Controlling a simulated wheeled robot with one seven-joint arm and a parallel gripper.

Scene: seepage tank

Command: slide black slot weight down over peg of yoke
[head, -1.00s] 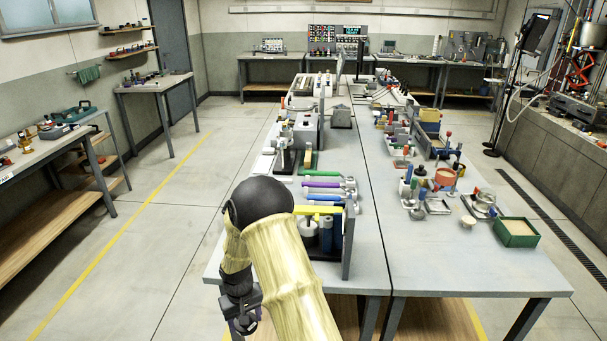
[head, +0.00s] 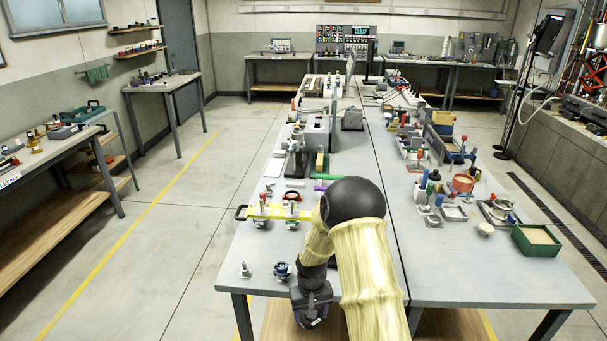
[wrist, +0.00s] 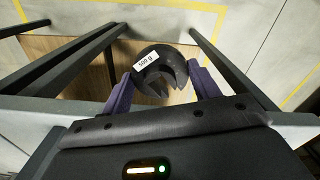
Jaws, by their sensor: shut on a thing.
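A black slot weight (wrist: 161,66) with a white "500 g" label is in the wrist view, its slot opening towards the palm. My gripper (wrist: 160,84) is shut on it, with one purple finger at each side. The weight is held in the air beyond the table edge, with the floor and a wooden lower shelf below. In the head view my gripper (head: 312,308) hangs at the front edge of the near table, and the weight cannot be made out there. I cannot tell the yoke and its peg for certain among the small parts on the table.
A small metal piece with an upright stem (head: 245,269) and a blue-and-white part (head: 282,270) stand near the table's front edge. Behind them is a yellow bar (head: 270,212) with fittings. A green box (head: 537,240) is at right. The front left tabletop is mostly clear.

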